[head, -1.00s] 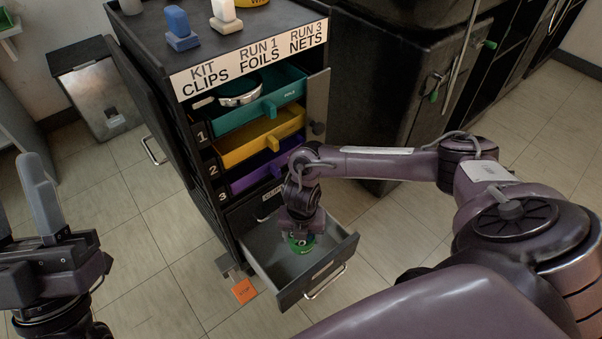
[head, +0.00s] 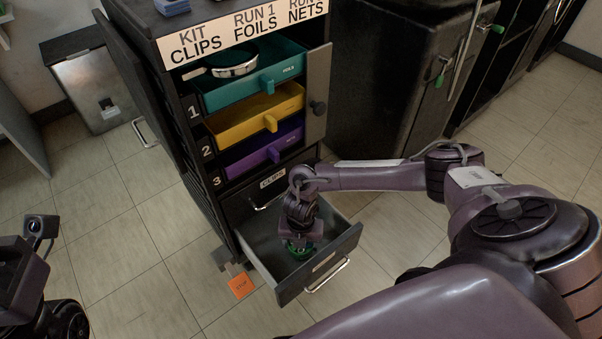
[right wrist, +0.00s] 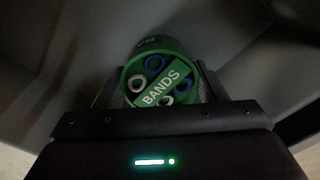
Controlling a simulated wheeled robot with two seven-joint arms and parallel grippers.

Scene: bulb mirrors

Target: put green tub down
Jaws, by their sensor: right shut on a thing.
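The green tub (head: 297,254) is inside the open bottom drawer (head: 262,243). In the right wrist view the tub (right wrist: 148,47) has a label reading BANDS and blue and white rings on its end. My right gripper (head: 299,243) points down into the drawer and is shut on the tub. The gripper hides much of the tub in the head view. I cannot tell whether the tub touches the drawer floor. Part of my left wrist (head: 20,268) shows at the left edge, with its fingers out of sight.
Above the drawer, the cabinet holds a teal bin (head: 245,88), a yellow bin (head: 255,122) and a purple bin (head: 262,149). An orange card (head: 241,285) lies on the floor beside the drawer. The cabinet's doors (head: 317,100) stand open.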

